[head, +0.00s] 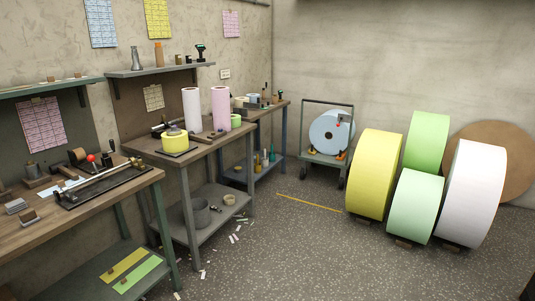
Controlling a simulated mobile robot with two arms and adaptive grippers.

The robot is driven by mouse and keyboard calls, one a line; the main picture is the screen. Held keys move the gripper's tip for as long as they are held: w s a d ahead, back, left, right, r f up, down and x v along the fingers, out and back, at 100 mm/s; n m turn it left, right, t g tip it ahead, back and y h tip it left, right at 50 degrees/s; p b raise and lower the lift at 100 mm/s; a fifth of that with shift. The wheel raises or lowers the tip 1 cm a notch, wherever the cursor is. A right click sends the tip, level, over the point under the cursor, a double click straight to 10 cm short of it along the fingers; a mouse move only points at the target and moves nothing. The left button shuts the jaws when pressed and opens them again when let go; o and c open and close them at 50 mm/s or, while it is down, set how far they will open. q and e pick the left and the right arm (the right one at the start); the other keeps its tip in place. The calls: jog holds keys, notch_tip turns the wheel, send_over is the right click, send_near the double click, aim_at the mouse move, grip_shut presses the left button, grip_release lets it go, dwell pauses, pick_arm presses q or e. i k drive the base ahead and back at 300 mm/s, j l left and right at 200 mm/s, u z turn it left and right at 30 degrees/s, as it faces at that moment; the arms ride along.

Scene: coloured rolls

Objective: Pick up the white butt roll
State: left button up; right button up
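I cannot tell for certain which roll is the white butt roll. A tall white roll (191,109) stands upright on the middle workbench (150,152), next to a tall pink roll (221,107). A very large white roll (470,192) stands on its edge on the floor at the right. Small pale rolls (240,101) sit on the far bench, too small to make out well. Neither of my grippers is in view.
A yellow roll (174,138) and a green roll (236,121) share the middle bench. Large yellow (374,173) and green (427,140) rolls stand on the floor. A cart (326,158) holds a blue roll. The floor centre is open, with paper scraps near the benches.

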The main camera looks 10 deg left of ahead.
aim_at(191, 96)
jog(key=i, duration=2.25)
jog(key=i+u, duration=0.3)
jog(key=i, duration=0.2)
jog(key=i+l+u, duration=0.35)
jog(key=i, duration=0.15)
jog(key=i+l+u, duration=0.3)
jog(key=i, duration=0.15)
jog(key=i+l+u, duration=0.3)
jog(key=i, duration=0.15)
